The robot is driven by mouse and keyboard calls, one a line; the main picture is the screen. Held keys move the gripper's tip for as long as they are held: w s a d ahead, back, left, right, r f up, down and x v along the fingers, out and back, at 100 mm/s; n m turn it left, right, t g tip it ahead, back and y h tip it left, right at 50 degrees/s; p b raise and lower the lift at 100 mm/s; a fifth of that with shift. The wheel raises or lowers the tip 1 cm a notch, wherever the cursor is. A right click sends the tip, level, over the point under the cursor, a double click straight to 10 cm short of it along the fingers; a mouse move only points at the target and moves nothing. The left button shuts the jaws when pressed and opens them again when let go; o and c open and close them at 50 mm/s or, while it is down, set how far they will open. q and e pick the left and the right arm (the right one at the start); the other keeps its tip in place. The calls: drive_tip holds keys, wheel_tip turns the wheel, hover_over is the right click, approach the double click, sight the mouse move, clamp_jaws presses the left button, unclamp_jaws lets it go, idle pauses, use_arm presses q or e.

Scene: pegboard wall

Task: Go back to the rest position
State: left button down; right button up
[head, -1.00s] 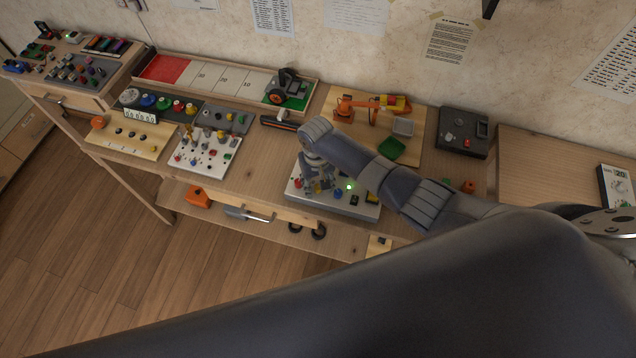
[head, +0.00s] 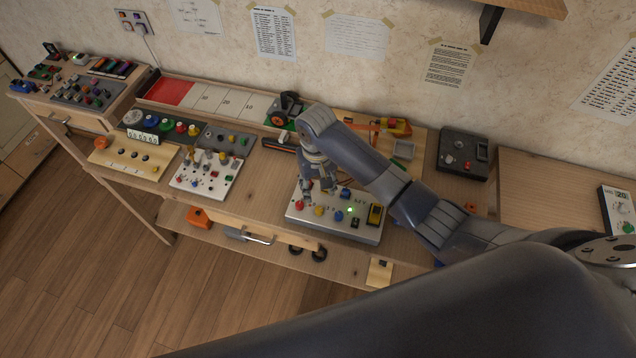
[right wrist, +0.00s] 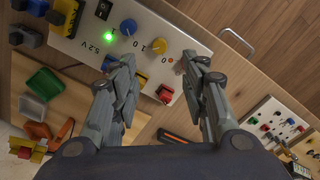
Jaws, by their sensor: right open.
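My right gripper (head: 320,187) is open and empty above the left part of a white control panel (head: 340,232) on the bench. In the right wrist view its two fingers (right wrist: 161,64) are spread apart, with the panel (right wrist: 190,45) beyond them. The panel carries a red button (right wrist: 166,93), a yellow knob (right wrist: 159,46), a blue knob (right wrist: 128,26), a black rocker switch (right wrist: 103,10) and a lit green lamp (right wrist: 109,36). The fingers appear clear of these controls. My left gripper is not in view.
A white board with small knobs (head: 205,183) lies left of the panel. Behind my arm are an orange toy arm (head: 365,127) and a dark grey box (head: 463,153). A shelf (head: 530,6) juts from the wall at top right. The floor at lower left is clear.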

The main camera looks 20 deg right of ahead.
drive_tip(key=shift+r, duration=0.55)
